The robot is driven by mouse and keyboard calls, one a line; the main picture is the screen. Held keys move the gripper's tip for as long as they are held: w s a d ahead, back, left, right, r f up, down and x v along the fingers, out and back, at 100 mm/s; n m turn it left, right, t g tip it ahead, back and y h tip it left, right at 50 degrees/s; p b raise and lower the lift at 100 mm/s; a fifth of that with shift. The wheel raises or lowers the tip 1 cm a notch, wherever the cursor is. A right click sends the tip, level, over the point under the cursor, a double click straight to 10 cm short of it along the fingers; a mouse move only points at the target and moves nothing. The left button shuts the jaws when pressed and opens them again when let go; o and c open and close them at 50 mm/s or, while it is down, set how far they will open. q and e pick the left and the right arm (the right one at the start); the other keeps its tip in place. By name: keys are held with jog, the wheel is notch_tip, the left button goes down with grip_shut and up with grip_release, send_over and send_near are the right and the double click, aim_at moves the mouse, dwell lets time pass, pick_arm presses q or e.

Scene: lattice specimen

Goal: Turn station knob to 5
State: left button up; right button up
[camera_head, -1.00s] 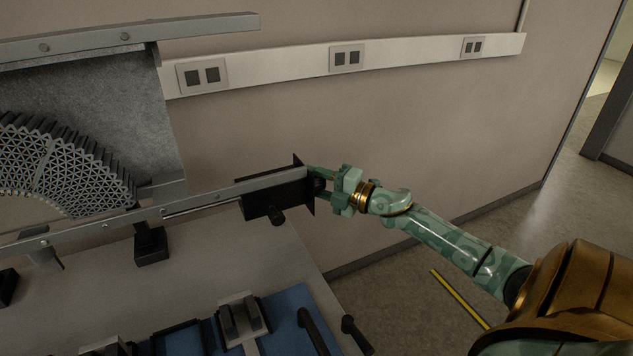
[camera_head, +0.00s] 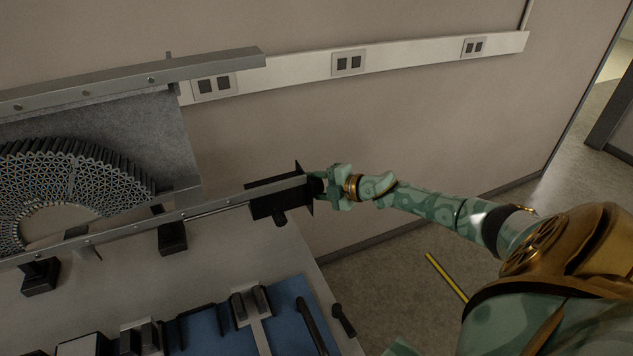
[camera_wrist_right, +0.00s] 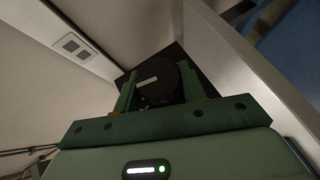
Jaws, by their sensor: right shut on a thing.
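The station knob (camera_wrist_right: 160,82) is a dark round knob with a small pale label or mark, on a black plate at the right end of the metal rail. In the head view the knob is mostly hidden by my fingers and the black end plate (camera_head: 302,190). My right gripper (camera_head: 322,186) reaches in from the right and is shut on the knob. In the right wrist view its green fingers (camera_wrist_right: 158,93) stand on either side of the knob. No number can be read. My left gripper is not in view.
A metal rail (camera_head: 150,222) runs left from the black block (camera_head: 265,200). A grey curved lattice specimen (camera_head: 80,185) stands at the left. A blue mat (camera_head: 285,300) with dark tools lies on the table below. A wall strip with sockets (camera_head: 348,62) runs behind. Floor at right is open.

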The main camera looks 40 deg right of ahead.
jog(key=o, duration=1)
jog(key=shift+s, duration=0.1)
jog(key=p+v, duration=0.4)
jog(key=v, duration=1.2)
jog(key=shift+d, duration=0.1)
